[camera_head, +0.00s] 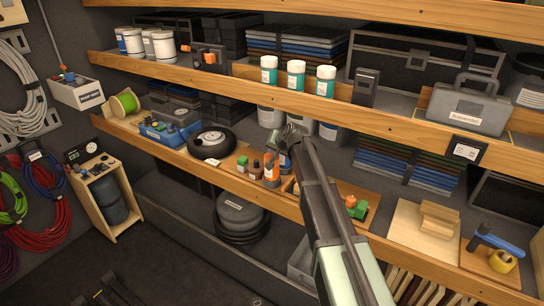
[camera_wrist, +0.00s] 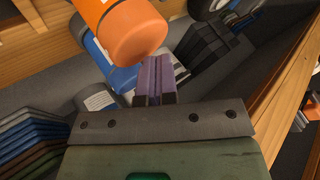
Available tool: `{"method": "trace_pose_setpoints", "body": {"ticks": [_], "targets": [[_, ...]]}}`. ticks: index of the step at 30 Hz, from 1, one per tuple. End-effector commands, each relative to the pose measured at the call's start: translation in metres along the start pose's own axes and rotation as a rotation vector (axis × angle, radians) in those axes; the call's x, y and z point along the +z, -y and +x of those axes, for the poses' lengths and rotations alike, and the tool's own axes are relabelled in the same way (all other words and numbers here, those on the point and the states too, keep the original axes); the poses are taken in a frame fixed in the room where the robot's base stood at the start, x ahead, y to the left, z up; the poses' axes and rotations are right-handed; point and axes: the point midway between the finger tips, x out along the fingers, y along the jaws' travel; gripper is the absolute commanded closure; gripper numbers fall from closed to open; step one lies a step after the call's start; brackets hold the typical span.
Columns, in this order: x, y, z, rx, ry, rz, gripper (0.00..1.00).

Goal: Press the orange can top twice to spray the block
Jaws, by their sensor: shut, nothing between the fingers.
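An orange can (camera_head: 271,175) with a pale label stands on the middle shelf in the head view. In the wrist view, a large orange rounded cylinder (camera_wrist: 138,35) is close to the fingers; it appears to be this can. My gripper (camera_head: 286,143) is beside and above the can in the head view, partly hidden behind my arm. Its fingers also show in the wrist view (camera_wrist: 154,76), shut and empty, just below the orange cylinder; contact cannot be told. A small green block (camera_head: 242,163) sits left of the can. Another green block (camera_head: 360,210) lies to the right.
Small brown bottles (camera_head: 255,167) stand beside the can. A black wheel (camera_head: 211,143) lies further left. Teal-labelled white bottles (camera_head: 296,78) line the shelf above, whose wooden edge (camera_head: 220,85) runs overhead. A stepped wooden piece (camera_head: 438,220) sits on a board at right.

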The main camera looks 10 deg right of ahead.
Motion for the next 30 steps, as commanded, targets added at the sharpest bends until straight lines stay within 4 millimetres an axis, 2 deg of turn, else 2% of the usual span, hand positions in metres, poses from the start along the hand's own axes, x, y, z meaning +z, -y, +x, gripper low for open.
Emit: {"method": "trace_pose_setpoints", "body": {"ticks": [30], "targets": [[0.0047,-0.0046,0.0064,0.0,0.0,0.0,1.0]]}}
